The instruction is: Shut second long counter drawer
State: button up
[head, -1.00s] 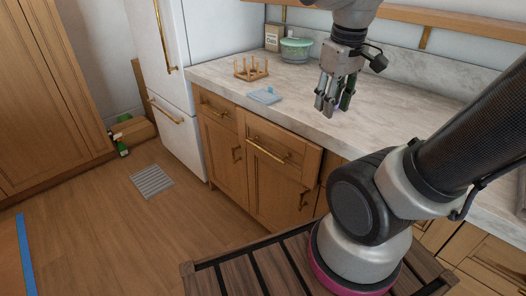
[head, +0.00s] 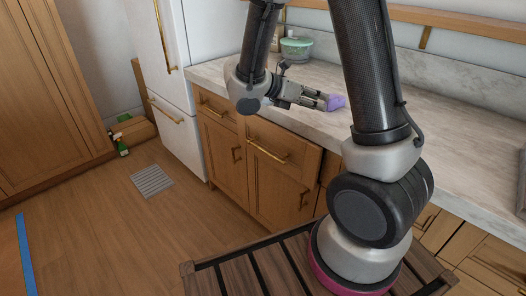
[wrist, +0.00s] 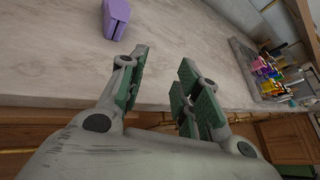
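My gripper (head: 322,101) is above and right of this drawer, near the counter's front edge, lying roughly level and pointing right. In the wrist view my gripper (wrist: 165,75) is open, with nothing between its fingers. A purple object (head: 336,102) is just past the fingertips; it also shows in the wrist view (wrist: 117,18).
A green-lidded bowl (head: 296,48) stands at the back. Several colourful utensils (wrist: 268,68) are on the right in the wrist view. A white fridge (head: 165,100) stands left. The floor before the cabinets is open.

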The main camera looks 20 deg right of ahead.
jog(key=w+a+f+n+t, duration=0.2)
jog(key=f+n, duration=0.1)
jog(key=w+a+f+n+t+h, duration=0.1)
jog(key=w+a+f+n, duration=0.1)
jog(key=w+f+n, duration=0.1)
jog(key=w+a+f+n+t+h, duration=0.1)
jog(key=w+a+f+n+t, duration=0.1)
jog(key=n, duration=0.3)
jog(key=shift+w+a+f+t, duration=0.1)
jog(key=shift+a+f+t, duration=0.1)
jog(key=shift+f, duration=0.25)
jog(key=shift+w+a+f+t, duration=0.1)
jog(key=shift+a+f, duration=0.1)
jog(key=shift+f, duration=0.25)
jog(key=n+t+y, duration=0.4)
jog(key=n+t, duration=0.2)
jog(key=n, duration=0.6)
send_near(263, 150)
jog(key=f+x, duration=0.1)
jog(key=x, duration=0.9)
jog(key=shift+w+d+r, duration=0.1)
jog(key=shift+w+r, duration=0.15)
grip_shut()
